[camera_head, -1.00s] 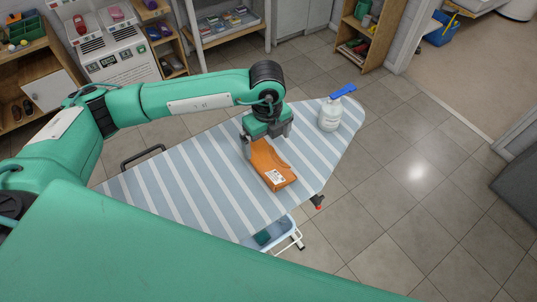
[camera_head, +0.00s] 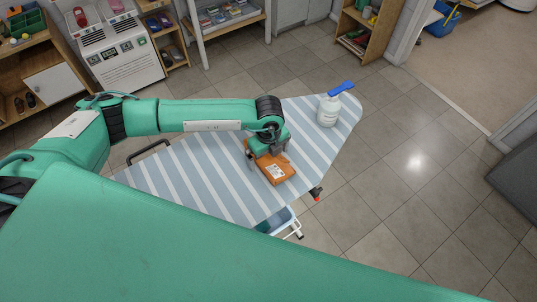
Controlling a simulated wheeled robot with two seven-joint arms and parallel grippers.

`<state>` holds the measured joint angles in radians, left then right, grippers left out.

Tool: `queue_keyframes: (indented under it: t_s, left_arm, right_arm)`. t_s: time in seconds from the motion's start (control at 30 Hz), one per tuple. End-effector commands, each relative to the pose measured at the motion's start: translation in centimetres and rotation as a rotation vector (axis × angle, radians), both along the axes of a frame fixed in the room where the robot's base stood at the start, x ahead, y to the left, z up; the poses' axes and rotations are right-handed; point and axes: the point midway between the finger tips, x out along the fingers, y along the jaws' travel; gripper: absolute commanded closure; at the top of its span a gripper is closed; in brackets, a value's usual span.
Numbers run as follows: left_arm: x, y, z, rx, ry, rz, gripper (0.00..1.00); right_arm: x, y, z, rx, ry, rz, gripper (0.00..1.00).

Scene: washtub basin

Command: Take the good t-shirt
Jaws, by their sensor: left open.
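An orange, flat, folded-looking item with a white label (camera_head: 277,173) lies on the striped ironing board (camera_head: 215,185). I cannot tell for sure that it is the t-shirt. My left gripper (camera_head: 270,157) is open, pointing down over the item's middle and far part, hiding some of it. I cannot tell whether the fingers touch it. My right gripper is not in view.
A blue-white basket (camera_head: 279,222) sits below the board's near edge. Shelves (camera_head: 228,20) and a white machine (camera_head: 120,55) stand behind. The tiled floor at right is clear.

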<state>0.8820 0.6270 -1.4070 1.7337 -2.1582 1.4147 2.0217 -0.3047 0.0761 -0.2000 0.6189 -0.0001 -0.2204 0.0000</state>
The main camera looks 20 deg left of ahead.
Motion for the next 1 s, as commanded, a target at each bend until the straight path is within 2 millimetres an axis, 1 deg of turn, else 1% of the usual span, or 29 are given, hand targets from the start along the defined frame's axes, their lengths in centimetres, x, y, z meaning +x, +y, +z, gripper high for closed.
queue_keyframes:
  t_s: [0.07, 0.17, 0.2, 0.27, 0.3, 0.33, 0.6, 0.77, 0.87, 0.97, 1.0]
  left_arm:
    - [0.0, 0.0, 0.0, 0.000, 0.000, 0.000, 0.00]
    - [0.0, 0.0, 0.0, 0.000, 0.000, 0.000, 0.18]
    - [0.0, 0.0, 0.0, 0.000, 0.000, 0.000, 0.26]
    - [0.0, 0.0, 0.0, 0.000, 0.000, 0.000, 0.37]
    - [0.0, 0.0, 0.0, 0.000, 0.000, 0.000, 0.45]
    - [0.0, 0.0, 0.0, 0.000, 0.000, 0.000, 0.50]
    - [0.0, 0.0, 0.2, 0.000, 0.000, 0.000, 0.50]
    - [0.1, 0.0, 1.0, -0.002, -0.001, -0.001, 0.50]
    - [0.1, 0.0, 2.3, -0.002, -0.003, -0.002, 0.50]
    - [0.2, -0.1, 4.3, -0.004, -0.005, -0.002, 0.50]
    - [0.1, -0.1, 5.2, -0.003, -0.005, -0.002, 0.50]
  right_arm:
    - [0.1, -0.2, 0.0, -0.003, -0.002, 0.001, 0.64]
    - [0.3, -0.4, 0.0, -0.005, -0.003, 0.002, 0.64]
    - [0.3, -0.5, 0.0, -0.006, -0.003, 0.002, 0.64]
    - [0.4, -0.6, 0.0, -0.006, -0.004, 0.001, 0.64]
    - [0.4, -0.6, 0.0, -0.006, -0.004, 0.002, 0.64]
    - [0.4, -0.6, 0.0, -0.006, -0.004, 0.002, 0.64]
    - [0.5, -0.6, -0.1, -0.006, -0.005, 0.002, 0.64]
    - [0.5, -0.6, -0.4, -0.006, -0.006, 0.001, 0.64]
    - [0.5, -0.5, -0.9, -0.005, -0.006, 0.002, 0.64]
    - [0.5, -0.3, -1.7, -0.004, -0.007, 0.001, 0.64]
    - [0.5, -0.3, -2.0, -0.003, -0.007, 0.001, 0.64]
